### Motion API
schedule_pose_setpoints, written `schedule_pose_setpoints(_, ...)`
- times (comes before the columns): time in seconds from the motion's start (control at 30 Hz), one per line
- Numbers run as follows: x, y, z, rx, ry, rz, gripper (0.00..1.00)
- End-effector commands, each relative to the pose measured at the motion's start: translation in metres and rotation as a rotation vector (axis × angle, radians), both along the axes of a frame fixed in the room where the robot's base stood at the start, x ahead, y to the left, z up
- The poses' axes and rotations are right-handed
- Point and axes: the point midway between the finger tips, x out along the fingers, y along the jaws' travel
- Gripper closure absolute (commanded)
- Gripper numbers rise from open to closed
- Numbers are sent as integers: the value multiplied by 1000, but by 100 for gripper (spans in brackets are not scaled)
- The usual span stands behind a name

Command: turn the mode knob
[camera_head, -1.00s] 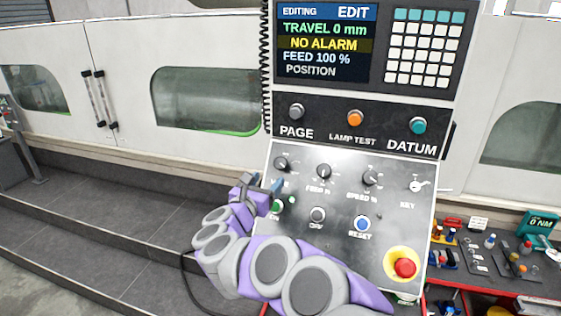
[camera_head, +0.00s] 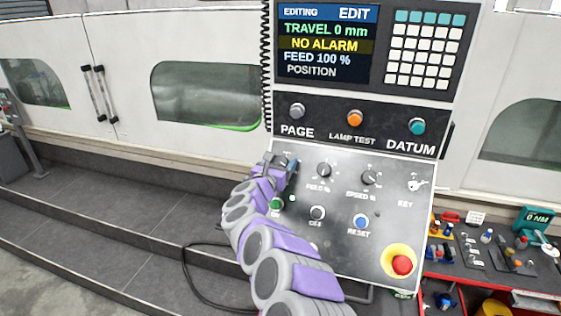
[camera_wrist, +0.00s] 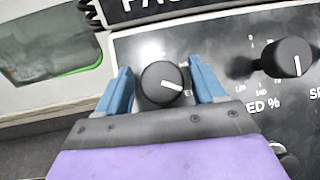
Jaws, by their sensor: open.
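The mode knob is a round black knob (camera_wrist: 163,83) with a white pointer line. In the wrist view it sits between the two blue fingers of my gripper (camera_wrist: 162,90), one finger on each side. The fingers are open, and a gap shows beside the knob. The knob's label is not readable.
The feed knob (camera_head: 324,171) and the speed knob (camera_head: 368,178) are to the right. Below are a green ON button (camera_head: 275,204), an OFF button (camera_head: 317,212), a blue RESET button (camera_head: 361,222) and a red emergency stop (camera_head: 402,265). The screen (camera_head: 327,42) reads EDIT.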

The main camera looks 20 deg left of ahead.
Motion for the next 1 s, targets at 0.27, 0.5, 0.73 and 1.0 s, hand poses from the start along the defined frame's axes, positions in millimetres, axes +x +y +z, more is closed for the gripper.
schedule_pose_setpoints(0.27,2,0,0,0,-1,0,32)
schedule_pose_setpoints(0.5,2,0,0,-1,-1,-1,48)
schedule_pose_setpoints(0.73,2,0,0,-1,-1,0,70)
schedule_pose_setpoints(1.0,2,2,-1,-4,-1,2,84)
